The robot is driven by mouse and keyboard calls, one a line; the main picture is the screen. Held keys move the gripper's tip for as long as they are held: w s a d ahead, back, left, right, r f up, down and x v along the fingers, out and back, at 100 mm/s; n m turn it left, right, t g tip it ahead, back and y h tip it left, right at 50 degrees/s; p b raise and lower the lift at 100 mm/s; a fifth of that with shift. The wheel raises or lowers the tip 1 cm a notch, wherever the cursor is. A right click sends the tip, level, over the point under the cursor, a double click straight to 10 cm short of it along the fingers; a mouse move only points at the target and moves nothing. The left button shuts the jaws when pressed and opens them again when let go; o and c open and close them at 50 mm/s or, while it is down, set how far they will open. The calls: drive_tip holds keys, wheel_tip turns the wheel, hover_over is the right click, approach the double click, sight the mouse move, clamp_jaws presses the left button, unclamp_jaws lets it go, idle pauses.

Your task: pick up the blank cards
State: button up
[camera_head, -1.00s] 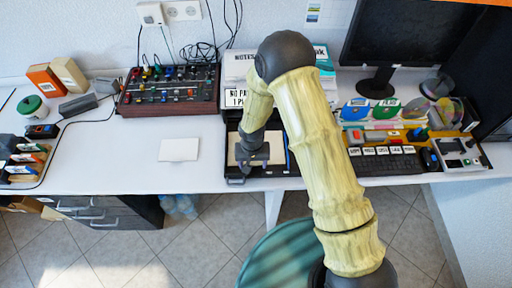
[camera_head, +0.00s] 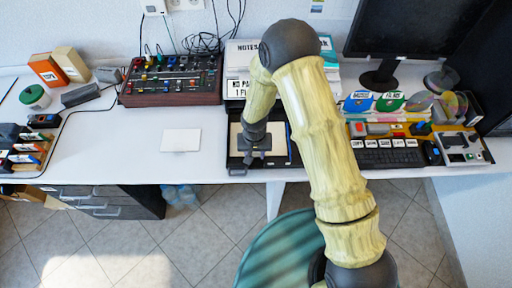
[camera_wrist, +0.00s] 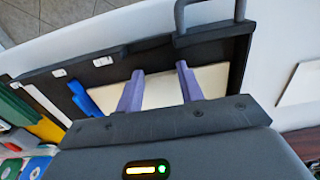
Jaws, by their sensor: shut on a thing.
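A cream-white stack, seemingly the blank cards (camera_wrist: 165,88), lies in a black tray (camera_wrist: 232,60) near the desk's front edge. The cards (camera_head: 237,139) also show in the head view, partly covered by my gripper (camera_head: 256,153). In the wrist view the two purple fingers of my gripper (camera_wrist: 160,72) reach down into the tray and are shut on the cards, which show between and on both sides of them. The finger ends' contact with the cards is hard to see. The cards still look low inside the tray.
A flat white pad (camera_head: 181,140) lies on clear desk left of the tray. A mixer (camera_head: 172,82) stands behind it. A keyboard (camera_head: 388,158) and discs (camera_head: 389,101) are to the right. A blue item (camera_wrist: 84,98) lies beside the cards.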

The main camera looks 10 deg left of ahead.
wheel_tip(320, 180, up, 10)
drive_tip(key=b, duration=0.1)
idle(0.4)
idle(0.4)
